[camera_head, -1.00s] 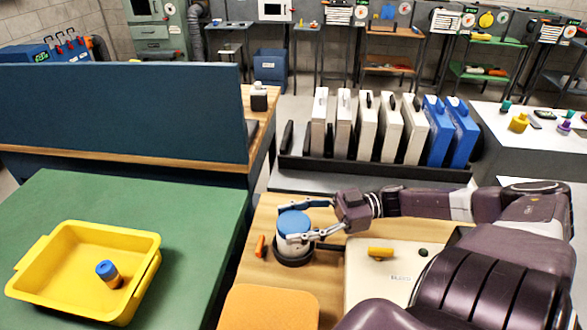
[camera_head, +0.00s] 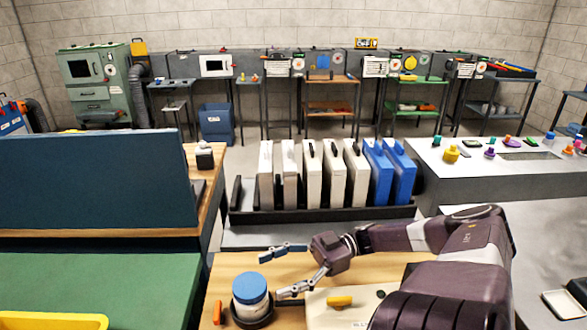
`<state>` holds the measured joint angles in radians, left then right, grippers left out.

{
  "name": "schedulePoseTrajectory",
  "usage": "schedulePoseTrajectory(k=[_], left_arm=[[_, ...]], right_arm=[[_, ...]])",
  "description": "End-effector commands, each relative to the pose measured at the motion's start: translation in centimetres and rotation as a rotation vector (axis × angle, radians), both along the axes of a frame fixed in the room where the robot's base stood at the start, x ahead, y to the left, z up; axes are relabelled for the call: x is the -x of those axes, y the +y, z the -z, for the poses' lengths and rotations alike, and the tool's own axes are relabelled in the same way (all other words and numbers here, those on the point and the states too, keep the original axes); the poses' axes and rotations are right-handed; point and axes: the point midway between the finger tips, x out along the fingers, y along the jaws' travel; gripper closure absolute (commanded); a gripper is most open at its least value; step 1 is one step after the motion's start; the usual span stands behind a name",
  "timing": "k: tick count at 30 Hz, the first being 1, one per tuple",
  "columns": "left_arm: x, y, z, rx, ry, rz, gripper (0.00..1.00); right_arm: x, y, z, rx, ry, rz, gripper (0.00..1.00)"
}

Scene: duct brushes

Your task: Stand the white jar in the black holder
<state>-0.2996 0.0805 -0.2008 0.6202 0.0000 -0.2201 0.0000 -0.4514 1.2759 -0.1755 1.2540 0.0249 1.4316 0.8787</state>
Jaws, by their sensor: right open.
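The white jar (camera_head: 249,301) with a blue lid stands upright in the round black holder (camera_head: 253,322) on the wooden table. The holder's dark rim shows around the jar's base. My right gripper (camera_head: 270,274) is open and empty, to the right of the jar. One finger is beyond the lid and the other lies on the jar's right side; I see a small gap, so they seem apart from it. My left gripper is not in view.
An orange object (camera_head: 218,312) lies left of the holder. Behind stands a black rack (camera_head: 320,214) of upright white and blue cases. A green table (camera_head: 95,287) is at left.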

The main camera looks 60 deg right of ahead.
Motion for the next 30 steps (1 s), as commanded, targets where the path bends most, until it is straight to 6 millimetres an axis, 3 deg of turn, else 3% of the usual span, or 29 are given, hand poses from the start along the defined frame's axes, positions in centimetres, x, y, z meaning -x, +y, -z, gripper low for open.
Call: schedulePoseTrajectory(k=[3, 10, 30], left_arm=[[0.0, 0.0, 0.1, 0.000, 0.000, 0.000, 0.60], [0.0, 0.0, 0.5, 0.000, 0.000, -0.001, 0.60], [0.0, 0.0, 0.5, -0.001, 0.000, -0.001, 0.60]], right_arm=[[1.1, -2.3, 0.1, 0.003, 0.001, 0.003, 0.29], [2.4, -4.6, 0.1, 0.000, -0.001, 0.001, 0.29], [2.7, -4.8, 0.0, 0.000, -0.001, 0.000, 0.29]])
